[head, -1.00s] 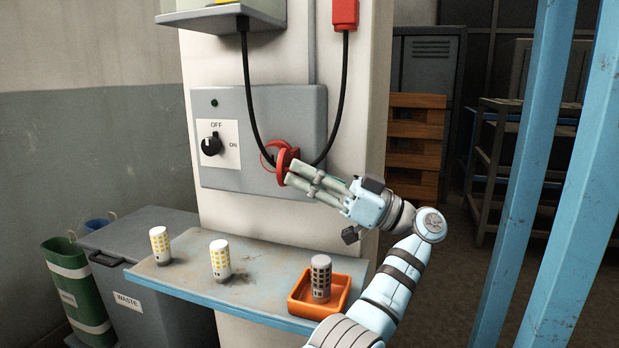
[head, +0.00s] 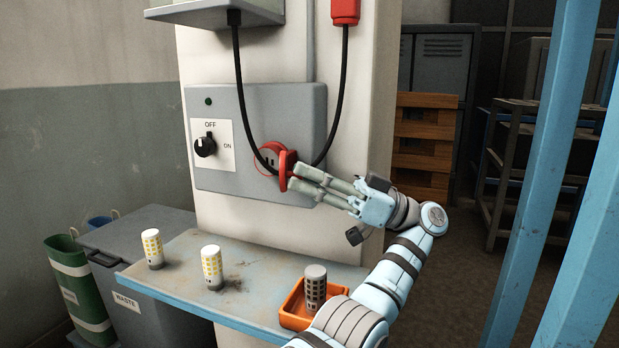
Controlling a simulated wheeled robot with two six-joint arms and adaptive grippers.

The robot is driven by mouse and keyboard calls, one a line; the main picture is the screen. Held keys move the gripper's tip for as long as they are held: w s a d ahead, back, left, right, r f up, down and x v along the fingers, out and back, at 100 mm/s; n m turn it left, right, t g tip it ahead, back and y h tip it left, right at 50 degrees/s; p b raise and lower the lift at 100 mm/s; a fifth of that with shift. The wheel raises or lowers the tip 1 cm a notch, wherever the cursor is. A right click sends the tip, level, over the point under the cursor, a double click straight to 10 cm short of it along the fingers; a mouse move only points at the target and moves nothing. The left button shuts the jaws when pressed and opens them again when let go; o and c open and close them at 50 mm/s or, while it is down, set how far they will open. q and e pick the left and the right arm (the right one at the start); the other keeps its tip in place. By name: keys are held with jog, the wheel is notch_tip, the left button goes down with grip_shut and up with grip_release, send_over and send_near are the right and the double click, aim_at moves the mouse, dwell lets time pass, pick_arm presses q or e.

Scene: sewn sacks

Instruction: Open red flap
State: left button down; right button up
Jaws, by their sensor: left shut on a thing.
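The red flap (head: 286,172) stands swung out to the right from a red-rimmed round socket (head: 268,158) on the grey wall panel (head: 235,100). My right gripper is not in view.
A black knob (head: 205,146) with OFF and ON marks sits on the panel. Black cables hang close to the flap. Below, a shelf (head: 245,303) holds two white cylinders and an orange tray (head: 292,316) with a dark cylinder. Blue posts (head: 540,170) stand at right.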

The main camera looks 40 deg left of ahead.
pick_arm(q)
jog(key=c, duration=1.5)
grip_release()
notch_tip(320, 180, up, 10)
jog(key=shift+r, duration=0.1)
